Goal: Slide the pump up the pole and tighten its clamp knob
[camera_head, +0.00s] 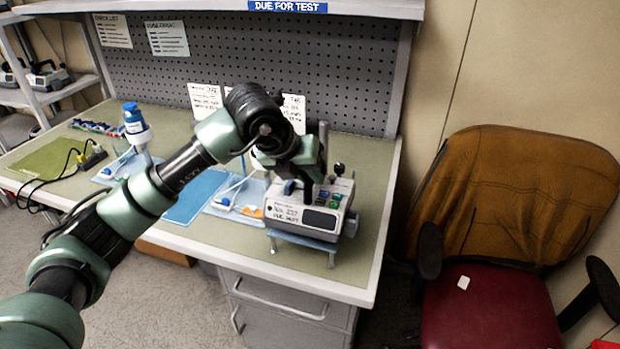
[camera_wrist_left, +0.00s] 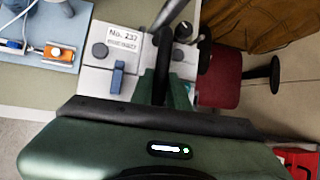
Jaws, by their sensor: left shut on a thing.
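The pump (camera_head: 288,212), a grey and white box with a dark display, coloured buttons and a "No. 237" label, sits on a small blue-grey stand (camera_head: 290,240) at the bench's right end. A grey pole (camera_head: 323,142) rises behind it. A black knob (camera_head: 339,169) shows at the pump's back right. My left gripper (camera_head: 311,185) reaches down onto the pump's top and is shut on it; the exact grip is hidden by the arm. In the left wrist view the dark fingers (camera_wrist_left: 164,75) stand beside the pump's labelled top (camera_wrist_left: 124,40). My right gripper is not in view.
The bench (camera_head: 355,250) has a blue mat (camera_head: 195,197), trays with small parts, a blue-capped bottle (camera_head: 134,118) in a holder and black cables (camera_head: 70,170). A pegboard wall (camera_head: 350,80) stands behind. A red-seated chair (camera_head: 490,305) stands right of the bench.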

